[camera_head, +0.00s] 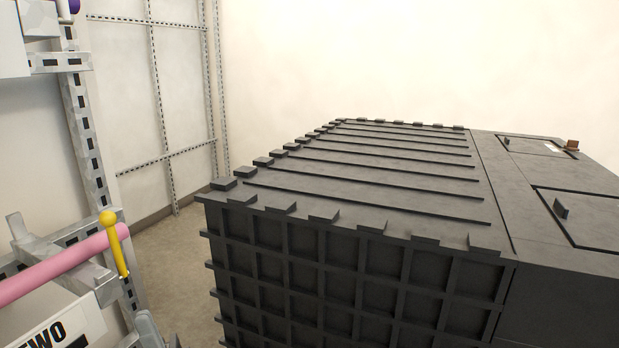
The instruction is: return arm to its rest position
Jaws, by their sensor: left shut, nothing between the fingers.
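Only a small grey part of what looks like my left gripper (149,328) shows at the bottom edge, left of centre. It is shut, with nothing seen held in it. It is left of a large black ribbed crate-like box and just right of a metal frame. The rest of my left arm is not clearly in view. My right gripper and right arm are not in view.
The large black box (370,180) fills the centre and right. At left, a slotted metal frame (82,125) carries a pink pipe (60,268) and a yellow lever (116,245). A white labelled panel (62,325) sits below. Bare floor (175,270) shows between.

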